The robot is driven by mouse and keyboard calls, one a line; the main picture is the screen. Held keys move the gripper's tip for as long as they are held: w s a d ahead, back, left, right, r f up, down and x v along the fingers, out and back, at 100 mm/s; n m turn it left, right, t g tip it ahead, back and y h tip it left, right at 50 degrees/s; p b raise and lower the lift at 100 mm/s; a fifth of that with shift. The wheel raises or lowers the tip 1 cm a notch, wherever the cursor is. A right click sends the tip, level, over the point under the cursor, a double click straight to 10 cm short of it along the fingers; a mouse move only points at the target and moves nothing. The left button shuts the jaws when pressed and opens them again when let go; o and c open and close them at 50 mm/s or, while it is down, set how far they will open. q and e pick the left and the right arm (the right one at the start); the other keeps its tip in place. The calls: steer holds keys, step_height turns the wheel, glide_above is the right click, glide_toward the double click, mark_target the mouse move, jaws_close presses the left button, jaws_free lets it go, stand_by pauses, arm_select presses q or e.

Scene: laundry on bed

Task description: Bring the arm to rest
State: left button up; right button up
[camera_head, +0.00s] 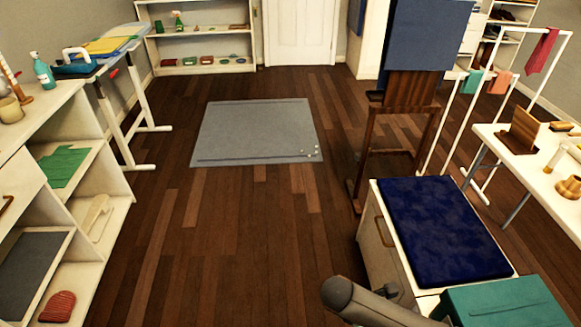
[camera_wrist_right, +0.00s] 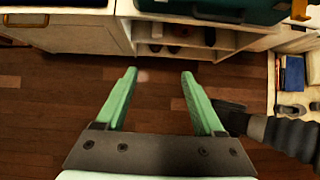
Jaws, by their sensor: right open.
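My right gripper (camera_wrist_right: 158,98) shows in the right wrist view with its two green fingers spread apart. Nothing is between them, and dark wooden floor lies beyond. A grey arm link of mine shows at the bottom of the head view, beside a low white cabinet. The right gripper's fingers do not show in the head view. My left gripper is in neither view. A dark ribbed part is at the right of the wrist view, close to the right finger.
The low cabinet (camera_head: 378,250) bears a dark blue cushion (camera_head: 440,230) and a teal box (camera_head: 505,303). Shelving (camera_head: 108,140) lines the left, and a white table (camera_head: 510,165) stands right. A wooden chair (camera_head: 400,125) stands behind the cabinet. The floor (camera_head: 230,240) around the grey mat (camera_head: 255,130) is clear.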

steer(key=d+r+m+g+h, duration=0.1)
steer(key=d+m+h, duration=0.15)
steer(key=d, duration=1.45)
steer(key=s+a+f+m+t+y, duration=0.4)
steer(key=s+a+f+y, duration=0.35)
steer(key=a+f, duration=0.2)
step_height(320, 180, up, 8)
steer(key=s+m+t+y, duration=0.1)
steer(key=m+t+y, duration=0.3)
steer(key=m+t, duration=0.1)
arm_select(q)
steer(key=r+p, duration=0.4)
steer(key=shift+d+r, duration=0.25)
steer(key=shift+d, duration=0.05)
arm_select(e)
steer(key=a+r+m+t, duration=0.1)
steer(key=a+r+m, duration=0.3)
steer(key=a, duration=0.7)
steer(key=shift+w+r+m, duration=0.2)
steer(key=shift+r+m, duration=0.1)
steer(key=shift+m, duration=0.25)
